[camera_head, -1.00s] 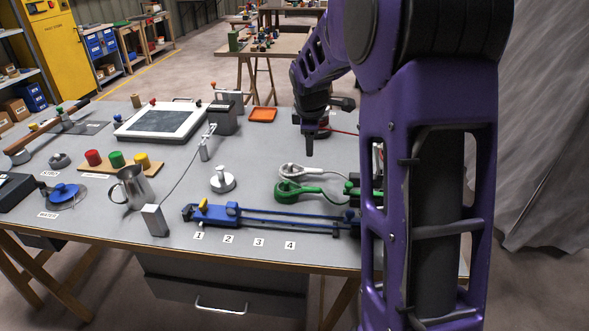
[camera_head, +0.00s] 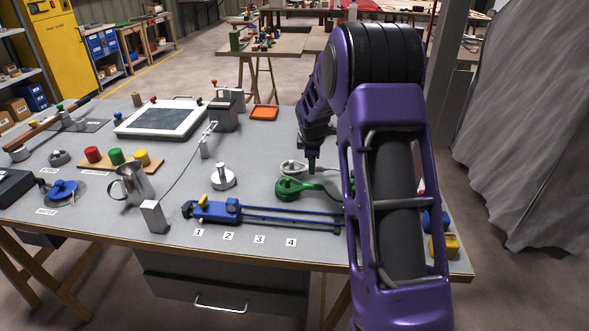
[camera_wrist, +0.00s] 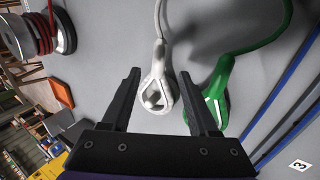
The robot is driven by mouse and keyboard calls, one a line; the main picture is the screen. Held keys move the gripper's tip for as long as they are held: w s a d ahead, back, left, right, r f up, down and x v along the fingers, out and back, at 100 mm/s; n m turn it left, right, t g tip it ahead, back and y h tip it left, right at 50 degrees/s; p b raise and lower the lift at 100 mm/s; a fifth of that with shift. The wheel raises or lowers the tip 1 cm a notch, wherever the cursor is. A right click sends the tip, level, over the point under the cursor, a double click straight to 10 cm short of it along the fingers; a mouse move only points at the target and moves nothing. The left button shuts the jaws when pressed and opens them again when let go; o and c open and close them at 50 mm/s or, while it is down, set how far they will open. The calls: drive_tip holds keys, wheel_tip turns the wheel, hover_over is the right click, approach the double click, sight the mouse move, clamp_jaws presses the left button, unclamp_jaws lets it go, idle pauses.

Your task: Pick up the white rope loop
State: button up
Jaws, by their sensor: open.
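The white rope loop (camera_head: 289,165) lies on the grey table, just behind the green rope loop (camera_head: 291,187). In the wrist view the white loop's eye (camera_wrist: 145,97) shows between my two fingers, its rope running up out of the picture. The green loop (camera_wrist: 220,90) lies close to its right, near my right finger. My gripper (camera_wrist: 158,95) is open and empty, its fingers on either side of the white eye. In the head view my gripper (camera_head: 311,167) is over the white loop, and my arm hides part of the table there. I cannot tell the exact height gap.
A blue rail device (camera_head: 262,214) lies in front of the loops. A white-topped knob (camera_head: 223,177) stands to the left, an orange tray (camera_head: 263,113) behind. In the wrist view a red coil (camera_wrist: 40,35) is at the upper left.

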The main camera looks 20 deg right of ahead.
drive_tip(key=x, duration=0.3)
drive_tip(key=shift+w+d+f, duration=0.1)
drive_tip(key=shift+w+f, duration=0.1)
drive_tip(key=shift+w, duration=0.05)
clamp_jaws()
